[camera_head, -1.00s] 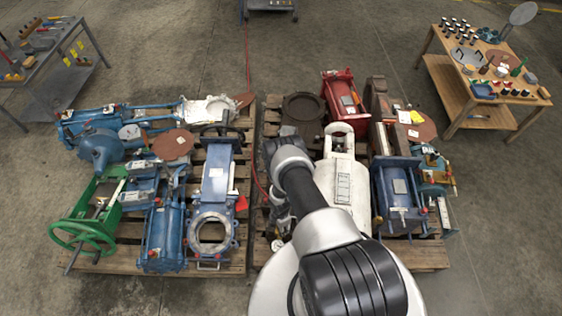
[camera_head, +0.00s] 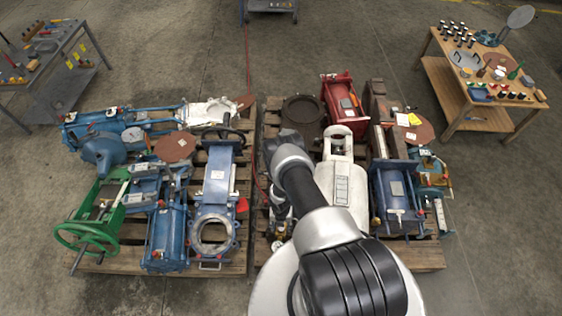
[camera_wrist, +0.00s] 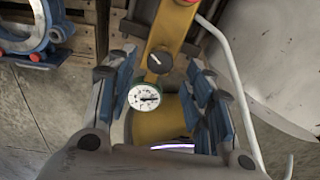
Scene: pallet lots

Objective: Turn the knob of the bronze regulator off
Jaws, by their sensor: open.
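The bronze regulator shows in the wrist view as a yellow-bronze body (camera_wrist: 165,38) with a round black knob (camera_wrist: 159,60) on its face. The knob has a pale pointer line. A white dial gauge with a green rim (camera_wrist: 144,97) sits just below the knob. My gripper (camera_wrist: 160,70) is open, its blue-padded fingers to the left and right of the knob and gauge. I cannot tell how deep the fingers reach around the knob. In the head view my arm hides most of the gripper area, and the regulator cannot be made out clearly.
A red cap (camera_wrist: 186,2) shows at the regulator's top. A pale bent rod (camera_wrist: 232,75) and a white casting (camera_wrist: 285,60) lie close on the right. A blue flanged valve (camera_head: 217,180) stands on the left pallet. Bare floor lies in front of the pallets.

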